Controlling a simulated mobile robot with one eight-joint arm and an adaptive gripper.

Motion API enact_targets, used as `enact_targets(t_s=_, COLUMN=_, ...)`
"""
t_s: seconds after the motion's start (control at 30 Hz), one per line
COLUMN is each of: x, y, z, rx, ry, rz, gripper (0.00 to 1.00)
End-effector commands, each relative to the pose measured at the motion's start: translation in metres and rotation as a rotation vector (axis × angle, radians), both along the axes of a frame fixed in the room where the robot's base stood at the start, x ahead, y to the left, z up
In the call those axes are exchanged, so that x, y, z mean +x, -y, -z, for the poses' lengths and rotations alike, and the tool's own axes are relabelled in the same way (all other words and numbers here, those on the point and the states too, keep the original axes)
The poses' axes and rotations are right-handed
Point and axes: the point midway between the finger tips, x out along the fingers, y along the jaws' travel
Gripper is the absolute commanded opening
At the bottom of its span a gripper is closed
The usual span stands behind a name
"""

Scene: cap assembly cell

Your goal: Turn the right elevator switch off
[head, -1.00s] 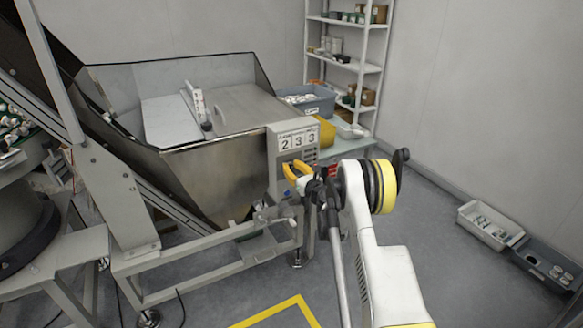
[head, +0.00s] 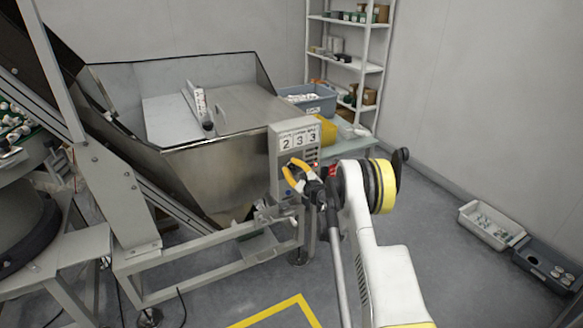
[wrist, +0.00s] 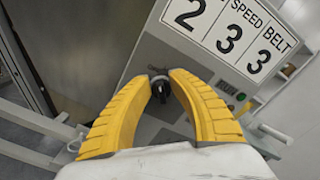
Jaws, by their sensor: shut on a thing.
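The control box (head: 281,170) hangs at the front right corner of the metal hopper and bears a "SPEED BELT" plate reading 2 3 3. In the wrist view, a dark round switch knob (wrist: 160,89) on the box's grey face lies between the yellow fingertips. My gripper (head: 294,173) is at the front of the box; the wrist view shows its fingers (wrist: 161,80) shut on this knob. Which way the held knob points is hard to tell.
The metal hopper (head: 205,175) and inclined elevator stand left of the box. A table with a grey-blue bin (head: 312,102) is behind it. Shelves (head: 352,66) stand at the back, and two bins (head: 490,225) lie on the floor at right. Open floor is in front.

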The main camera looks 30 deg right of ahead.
Motion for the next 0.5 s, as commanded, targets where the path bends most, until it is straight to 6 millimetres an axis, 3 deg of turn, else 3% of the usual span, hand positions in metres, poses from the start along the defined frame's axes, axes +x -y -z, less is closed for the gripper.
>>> enact_targets(t_s=0.5, x=0.0002, y=-0.0006, z=0.0005, rx=-0.101, ry=0.003, rz=0.000, gripper=0.00)
